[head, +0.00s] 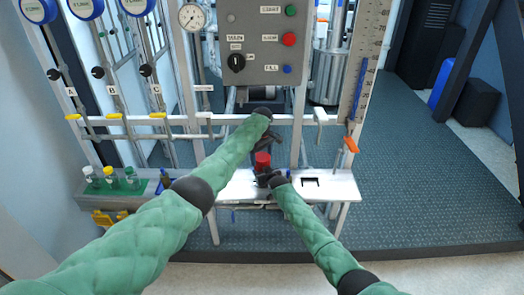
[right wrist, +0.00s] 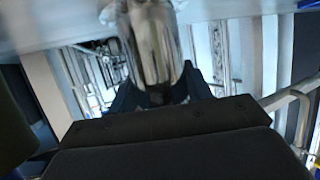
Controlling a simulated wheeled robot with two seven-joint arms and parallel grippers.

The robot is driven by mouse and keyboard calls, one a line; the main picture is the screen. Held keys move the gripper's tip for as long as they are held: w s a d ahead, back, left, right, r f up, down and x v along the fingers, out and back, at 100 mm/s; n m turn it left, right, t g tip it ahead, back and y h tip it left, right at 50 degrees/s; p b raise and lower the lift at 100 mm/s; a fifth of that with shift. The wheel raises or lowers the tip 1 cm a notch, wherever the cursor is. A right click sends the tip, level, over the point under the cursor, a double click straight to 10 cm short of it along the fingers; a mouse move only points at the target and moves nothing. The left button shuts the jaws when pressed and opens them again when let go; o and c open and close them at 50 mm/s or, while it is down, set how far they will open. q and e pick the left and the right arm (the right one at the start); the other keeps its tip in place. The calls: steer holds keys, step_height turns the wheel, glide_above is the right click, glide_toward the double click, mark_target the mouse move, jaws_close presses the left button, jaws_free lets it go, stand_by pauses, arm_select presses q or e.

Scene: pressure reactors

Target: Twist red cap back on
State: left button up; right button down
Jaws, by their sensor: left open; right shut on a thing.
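The red cap (head: 262,160) is upright over the white bench, between my two grippers in the head view. My left gripper (head: 266,142) is open just above and behind it, fingers pointing down; I cannot tell whether they touch it. My right gripper (head: 266,178) is at the cap's lower side, shut on a shiny metal cylinder. That cylinder (right wrist: 155,45) shows between dark fingers in the right wrist view. The cylinder is mostly hidden in the head view, so how the cap sits on it cannot be told.
The white bench (head: 235,188) has a square cutout (head: 311,182) right of my grippers. A green rack (head: 115,187) with several capped vials stands at the left. A grey control panel (head: 262,40) and a white rail (head: 150,121) are behind; a ruler post (head: 366,60) stands right.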

arm_select(q)
steer(key=shift+f, duration=2.15)
steer(key=c, duration=1)
steer(key=m, duration=0.6)
steer(key=shift+m, duration=0.3)
steer(key=o, duration=1.1)
